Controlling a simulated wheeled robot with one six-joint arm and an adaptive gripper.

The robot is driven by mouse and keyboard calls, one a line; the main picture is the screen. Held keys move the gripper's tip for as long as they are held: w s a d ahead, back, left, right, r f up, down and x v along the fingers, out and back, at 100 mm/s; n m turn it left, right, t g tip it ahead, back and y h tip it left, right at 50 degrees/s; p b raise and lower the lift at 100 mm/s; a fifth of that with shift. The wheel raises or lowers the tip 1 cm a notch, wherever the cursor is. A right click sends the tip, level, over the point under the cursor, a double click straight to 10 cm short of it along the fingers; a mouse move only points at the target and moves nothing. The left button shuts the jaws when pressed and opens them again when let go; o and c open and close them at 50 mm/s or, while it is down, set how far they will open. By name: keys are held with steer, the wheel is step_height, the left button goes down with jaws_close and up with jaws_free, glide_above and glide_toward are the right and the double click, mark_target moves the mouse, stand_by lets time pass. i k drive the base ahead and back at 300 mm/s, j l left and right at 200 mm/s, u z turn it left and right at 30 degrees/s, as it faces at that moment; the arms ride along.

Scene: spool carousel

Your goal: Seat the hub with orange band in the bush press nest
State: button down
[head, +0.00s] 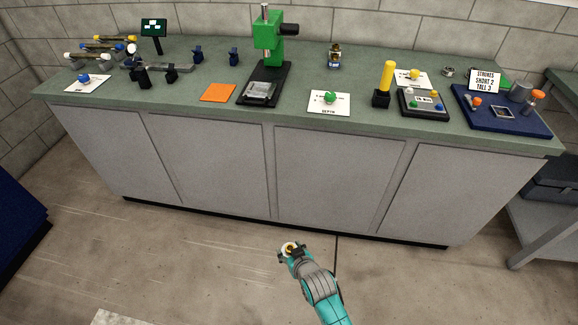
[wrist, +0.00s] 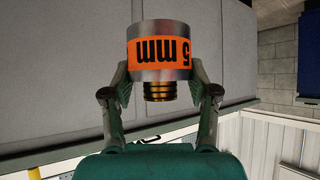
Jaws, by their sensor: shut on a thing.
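My gripper (head: 291,253) is low in front of the bench, over the floor in the head view. It is shut on the hub with orange band (head: 289,246). In the wrist view the hub (wrist: 163,35) is a silver cylinder, its orange band printed "5 mm" upside down. A ribbed brass-coloured part shows below it, between the fingers of my gripper (wrist: 160,82). The green bush press (head: 268,40) stands on the bench on a black base. A grey metal block (head: 261,91), apparently the nest, sits at the base's front; its inside is too small to make out.
An orange square (head: 218,92) lies left of the press, and a white card with a green knob (head: 329,99) right of it. A yellow post (head: 387,78) and a blue tray (head: 530,122) stand farther right. Grey cabinet fronts (head: 330,170) face my gripper.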

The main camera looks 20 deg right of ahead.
mark_target(260, 90)
steer(key=i+j+z, duration=0.1)
steer(key=i+j, duration=0.15)
steer(key=i+j+z, duration=0.1)
steer(key=j, duration=0.35)
steer(key=i+j, duration=0.3)
steer(key=j+z, duration=0.05)
